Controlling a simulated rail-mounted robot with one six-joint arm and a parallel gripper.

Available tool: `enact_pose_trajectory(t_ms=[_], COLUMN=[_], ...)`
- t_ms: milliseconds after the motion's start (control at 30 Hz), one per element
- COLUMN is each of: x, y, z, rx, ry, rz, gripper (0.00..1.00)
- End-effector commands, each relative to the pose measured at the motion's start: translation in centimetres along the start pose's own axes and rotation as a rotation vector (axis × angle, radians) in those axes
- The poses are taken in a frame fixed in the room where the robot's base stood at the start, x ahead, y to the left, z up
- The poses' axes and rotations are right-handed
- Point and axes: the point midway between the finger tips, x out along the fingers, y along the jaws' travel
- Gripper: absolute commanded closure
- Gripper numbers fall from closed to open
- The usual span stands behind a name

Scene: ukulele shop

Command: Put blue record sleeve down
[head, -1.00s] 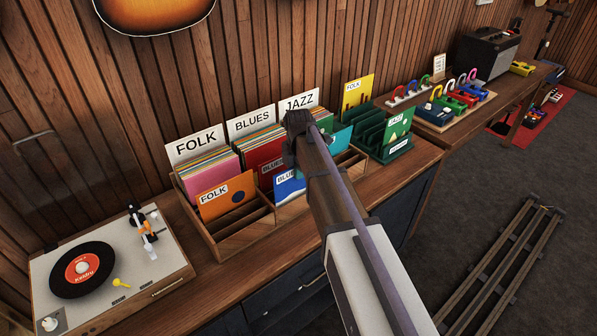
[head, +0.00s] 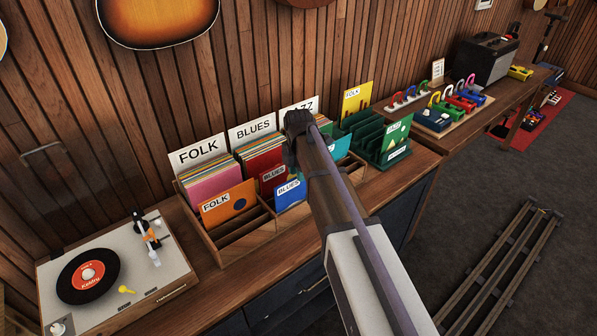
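The blue record sleeve (head: 289,194), labelled BLUES, stands in the front part of the middle section of the wooden record bin (head: 238,244). Its right side is hidden behind my arm. A red BLUES sleeve (head: 266,183) stands behind it, and an orange FOLK sleeve (head: 229,203) stands in the section to its left. My arm reaches in from the lower right over the bin. My gripper is hidden behind the arm's end, so its fingers and any contact with the blue sleeve cannot be seen.
A turntable (head: 172,255) with a black record sits left of the bin. A green rack (head: 396,154) with a green sleeve stands to the right, and a yellow FOLK sleeve (head: 355,100) behind it. Bare counter (head: 405,182) shows in front of the rack.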

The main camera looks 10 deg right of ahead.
Motion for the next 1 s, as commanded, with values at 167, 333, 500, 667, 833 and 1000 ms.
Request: enact_pose_trajectory(t_ms=[167,333,500,667,833,1000], x=[-6.6,-9.5,-9.7,-9.5,-9.5,-9.5], y=[0.0,0.0,0.0,-2.9,-11.3,-18.6], z=[0.0,0.0,0.0,-1.4,-5.3,-8.7], rx=[0.0,0.0,0.001,0.213,0.945,1.677], ry=[0.0,0.0,0.0,0.0,-0.001,-0.001], rz=[0.0,0.0,0.0,0.0,0.0,0.0], gripper=[0.69,0.69,0.69,0.69,0.69,0.69])
